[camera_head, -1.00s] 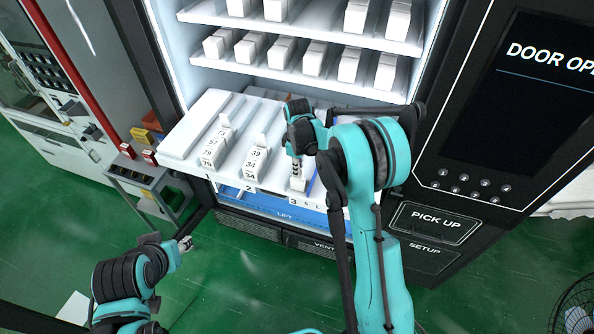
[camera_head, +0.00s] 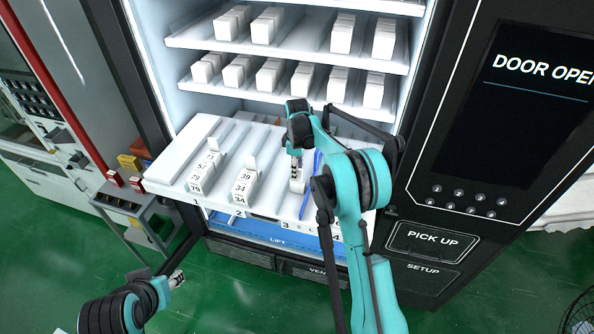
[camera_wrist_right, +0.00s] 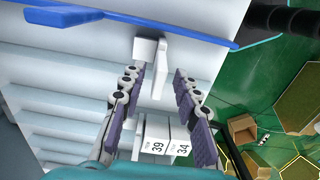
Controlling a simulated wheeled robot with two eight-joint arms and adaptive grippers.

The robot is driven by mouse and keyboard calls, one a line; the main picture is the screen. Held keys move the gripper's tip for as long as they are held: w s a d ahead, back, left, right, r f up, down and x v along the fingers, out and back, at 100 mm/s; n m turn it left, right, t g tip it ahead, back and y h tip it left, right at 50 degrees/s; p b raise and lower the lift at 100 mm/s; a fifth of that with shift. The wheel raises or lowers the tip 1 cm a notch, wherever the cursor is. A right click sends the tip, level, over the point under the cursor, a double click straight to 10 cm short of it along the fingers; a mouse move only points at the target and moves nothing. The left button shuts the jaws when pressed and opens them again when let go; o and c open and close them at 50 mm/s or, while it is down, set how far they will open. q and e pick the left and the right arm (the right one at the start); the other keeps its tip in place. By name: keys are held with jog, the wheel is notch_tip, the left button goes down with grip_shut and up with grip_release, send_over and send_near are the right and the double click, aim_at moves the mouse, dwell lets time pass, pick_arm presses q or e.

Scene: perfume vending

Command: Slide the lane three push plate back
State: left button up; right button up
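The white tray (camera_head: 160,180) is pulled out of the machine, with lane numbers on its front edge. The lane three push plate (camera_head: 297,186) is a small white upright block, under my right gripper (camera_head: 295,168). In the right wrist view the push plate (camera_wrist_right: 160,66) stands between the two spread fingers of my right gripper (camera_wrist_right: 156,78), with gaps visible at the sides. Contact cannot be told. Numbered boxes (camera_head: 243,187) stand in lane two, and they show in the right wrist view (camera_wrist_right: 160,146). My left gripper (camera_head: 176,279) is low at the left, far from the tray; its fingers are unclear.
A blue strip (camera_head: 311,180) runs along the tray right of lane three. Shelves with white boxes (camera_head: 270,73) are behind and above. The black door panel (camera_head: 440,190) is at the right. More numbered boxes (camera_head: 203,172) stand in lane one.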

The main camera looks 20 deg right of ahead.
notch_tip(320, 180, up, 12)
dwell(0.6)
